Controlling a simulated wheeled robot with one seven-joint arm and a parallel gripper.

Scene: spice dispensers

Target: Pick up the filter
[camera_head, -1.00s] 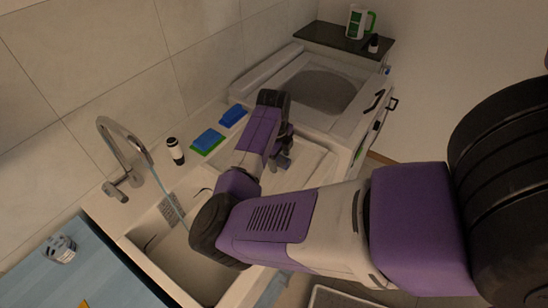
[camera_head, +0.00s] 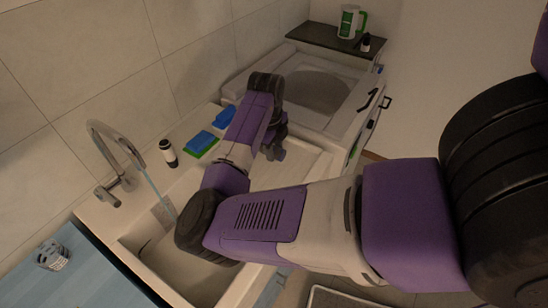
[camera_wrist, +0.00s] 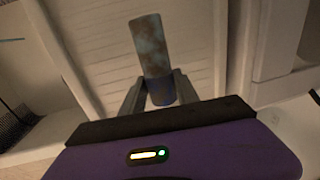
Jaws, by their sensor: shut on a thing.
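The filter (camera_wrist: 152,48) is a mottled grey-blue cylinder with a bluer lower end. In the wrist view its lower end is between the two fingers of my gripper (camera_wrist: 160,92), which are shut on it. The filter stands out past the fingertips over a pale ribbed surface. I cannot tell whether it touches that surface. In the head view my gripper (camera_head: 274,150) is over the draining area right of the sink basin, partly behind my arm. The filter cannot be made out clearly there.
The sink basin (camera_head: 150,248) and running tap (camera_head: 118,150) are at left. A dark bottle (camera_head: 168,152), a green-and-blue sponge (camera_head: 201,143) and a blue sponge (camera_head: 226,116) line the wall side. A washing machine (camera_head: 352,100) stands beyond. A blue counter (camera_head: 85,270) is at lower left.

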